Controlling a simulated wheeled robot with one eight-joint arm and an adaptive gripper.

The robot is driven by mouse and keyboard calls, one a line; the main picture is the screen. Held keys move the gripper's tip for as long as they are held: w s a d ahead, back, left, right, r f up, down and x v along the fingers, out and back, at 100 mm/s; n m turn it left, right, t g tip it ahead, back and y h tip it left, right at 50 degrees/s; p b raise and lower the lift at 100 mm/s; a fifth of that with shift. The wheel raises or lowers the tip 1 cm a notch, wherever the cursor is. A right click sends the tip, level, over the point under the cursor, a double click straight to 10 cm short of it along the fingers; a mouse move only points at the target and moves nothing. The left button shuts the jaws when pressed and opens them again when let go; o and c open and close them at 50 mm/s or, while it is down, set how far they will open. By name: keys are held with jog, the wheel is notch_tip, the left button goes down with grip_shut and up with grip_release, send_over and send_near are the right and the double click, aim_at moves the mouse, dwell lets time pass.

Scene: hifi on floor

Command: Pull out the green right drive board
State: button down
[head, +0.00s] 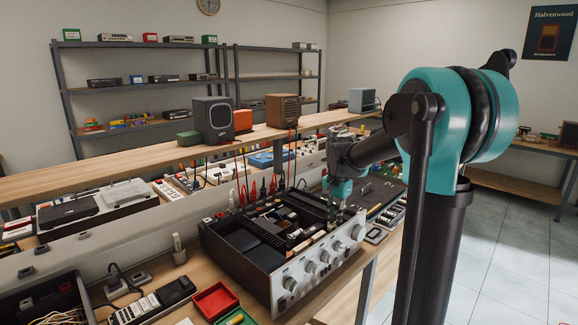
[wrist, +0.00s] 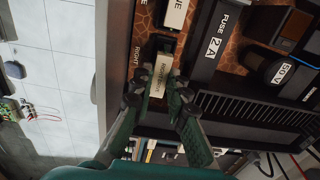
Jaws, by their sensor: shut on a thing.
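The board stands at the inner edge of the open hi-fi amplifier (head: 278,277), which has a silver front with several knobs. In the head view my gripper (head: 337,197) reaches down into the amplifier's right end. The board's lower part is hidden, so I cannot tell how far it sits in its slot.
A cream-topped module (wrist: 176,13), a fuse block (wrist: 213,38) and a round capacitor (wrist: 270,66) stand close to the board. A black finned strip (wrist: 250,113) runs beside my fingers. A red tray (head: 215,301) lies left of the amplifier.

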jog(key=shift+r, duration=0.15)
dwell(0.4)
jog(key=shift+r, duration=3.65)
